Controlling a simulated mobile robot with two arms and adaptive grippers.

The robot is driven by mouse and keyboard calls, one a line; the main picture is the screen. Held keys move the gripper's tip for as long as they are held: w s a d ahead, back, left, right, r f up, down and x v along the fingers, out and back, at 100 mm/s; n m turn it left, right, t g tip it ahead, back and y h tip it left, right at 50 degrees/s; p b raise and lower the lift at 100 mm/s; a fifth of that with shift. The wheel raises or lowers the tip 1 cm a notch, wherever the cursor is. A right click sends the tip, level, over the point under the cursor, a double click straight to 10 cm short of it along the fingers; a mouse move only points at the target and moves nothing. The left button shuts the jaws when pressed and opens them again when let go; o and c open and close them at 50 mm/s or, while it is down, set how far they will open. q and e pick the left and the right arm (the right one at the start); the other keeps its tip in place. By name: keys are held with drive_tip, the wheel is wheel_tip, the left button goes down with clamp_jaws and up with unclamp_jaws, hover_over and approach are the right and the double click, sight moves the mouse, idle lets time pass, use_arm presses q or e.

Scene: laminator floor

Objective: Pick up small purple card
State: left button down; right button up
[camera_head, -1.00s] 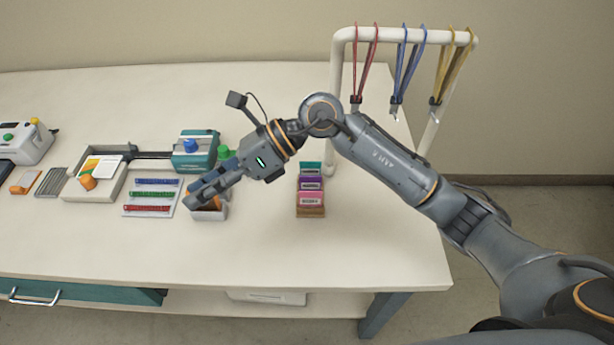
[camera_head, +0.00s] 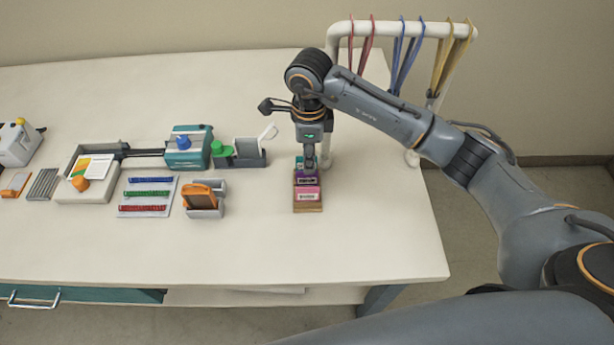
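A small purple card (camera_head: 308,180) stands in the middle of a wooden card holder (camera_head: 307,207), between a pink card (camera_head: 307,193) in front and a teal card behind. The teal card is mostly hidden by my gripper. My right gripper (camera_head: 309,167) points straight down over the holder, its fingertips at the top of the purple card. The fingers are seen nearly edge-on, so I cannot tell whether they are open or shut, or touch the card. My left gripper is not in view.
An orange device in a grey stand (camera_head: 204,199) is left of the holder. Further left are a panel of coloured strips (camera_head: 147,196) and a teal-headed machine (camera_head: 188,150). A white rack (camera_head: 404,27) with hanging lanyards stands behind my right arm. The table front is clear.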

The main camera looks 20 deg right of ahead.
sight(307, 181)
drive_tip(key=shift+f, duration=0.35)
drive_tip(key=f+p, duration=0.1)
drive_tip(key=f, duration=0.2)
drive_tip(key=f+p, duration=0.1)
drive_tip(key=shift+s+a+f+p, duration=0.1)
drive_tip(key=shift+a+f+p, duration=0.2)
drive_tip(key=shift+f, duration=0.4)
clamp_jaws()
